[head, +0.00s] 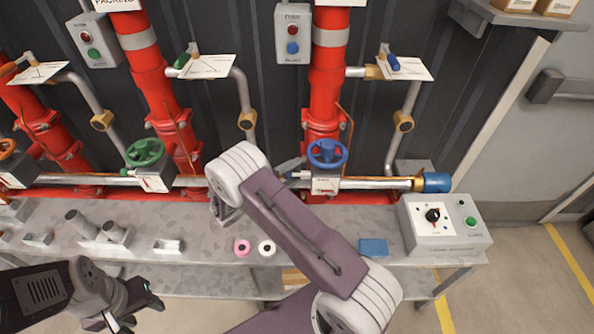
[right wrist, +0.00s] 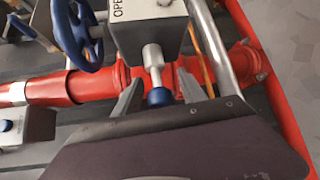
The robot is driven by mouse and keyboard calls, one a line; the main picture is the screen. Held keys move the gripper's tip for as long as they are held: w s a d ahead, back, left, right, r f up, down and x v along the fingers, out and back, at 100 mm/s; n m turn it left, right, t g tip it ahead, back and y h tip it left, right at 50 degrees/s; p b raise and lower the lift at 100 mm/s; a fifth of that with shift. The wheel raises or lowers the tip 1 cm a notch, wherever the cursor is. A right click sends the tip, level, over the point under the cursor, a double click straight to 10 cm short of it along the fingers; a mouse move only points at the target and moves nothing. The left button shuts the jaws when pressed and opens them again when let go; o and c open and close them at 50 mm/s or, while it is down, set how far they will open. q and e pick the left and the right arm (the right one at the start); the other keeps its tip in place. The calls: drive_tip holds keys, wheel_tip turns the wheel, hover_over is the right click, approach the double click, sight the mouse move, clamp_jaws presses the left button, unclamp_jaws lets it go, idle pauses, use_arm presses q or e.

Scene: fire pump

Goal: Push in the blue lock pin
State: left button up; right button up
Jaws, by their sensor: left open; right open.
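The blue lock pin (right wrist: 157,97) shows in the right wrist view as a round blue knob on a silver shaft. The shaft sticks out of a grey valve box (right wrist: 150,35) marked OPEN. My right gripper (right wrist: 160,92) is open, with one finger on either side of the knob and a visible gap to each. In the head view the valve box (head: 325,185) sits under the blue handwheel (head: 327,153), and my right arm hides part of the area to its left. My left gripper (head: 138,302) is open and empty at the lower left.
Red pipes (head: 326,90) stand behind the grey bench (head: 205,215). A green handwheel (head: 145,153) is to the left. A control box (head: 445,225) with a black knob stands at the bench's right end. Pink and white rings and a blue block (head: 373,247) lie near the front edge.

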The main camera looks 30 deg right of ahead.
drive_tip(key=v, duration=0.8)
drive_tip(key=shift+s, duration=0.1)
